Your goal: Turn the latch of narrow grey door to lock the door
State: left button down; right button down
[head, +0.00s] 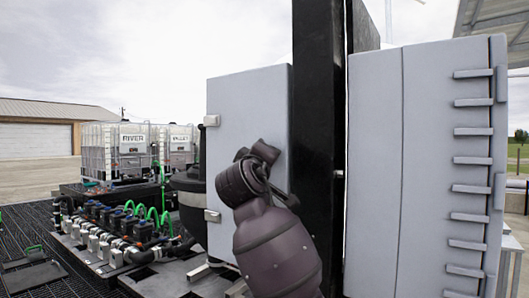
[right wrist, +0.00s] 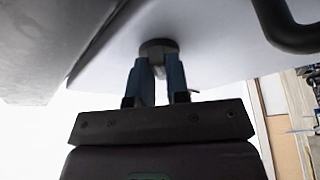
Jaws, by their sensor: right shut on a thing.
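The narrow grey door (head: 245,105) stands upright left of a black post in the head view and looks closed or nearly closed. My right arm crosses in front of its lower part, hiding the latch and my fingers there. In the right wrist view my right gripper (right wrist: 160,84) points at the pale door face (right wrist: 215,50). Its two blue-grey fingers are shut on the small latch (right wrist: 157,49), which has a dark round base. The latch's exact angle is hard to tell. My left gripper is not in view.
A black post (head: 316,130) stands right of the door, with a wide grey cabinet (head: 420,160) beyond it. A black handle (right wrist: 288,28) is near the gripper. Pipes and valves (head: 125,230) and white caged tanks (head: 115,152) are at left.

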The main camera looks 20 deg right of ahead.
jog(key=n+y, duration=0.1)
jog(key=n, duration=0.2)
jog(key=r+n+g+y, duration=0.1)
jog(key=n, duration=0.2)
jog(key=shift+s+d+n, duration=0.1)
jog(key=shift+n, duration=0.3)
jog(key=shift+g, duration=0.3)
jog(key=c, duration=1.1)
grip_release()
jog(key=shift+d+f, duration=0.1)
jog(key=shift+f, duration=0.05)
jog(key=b+v, duration=0.2)
jog(key=v, duration=0.8)
jog(key=shift+s, duration=0.3)
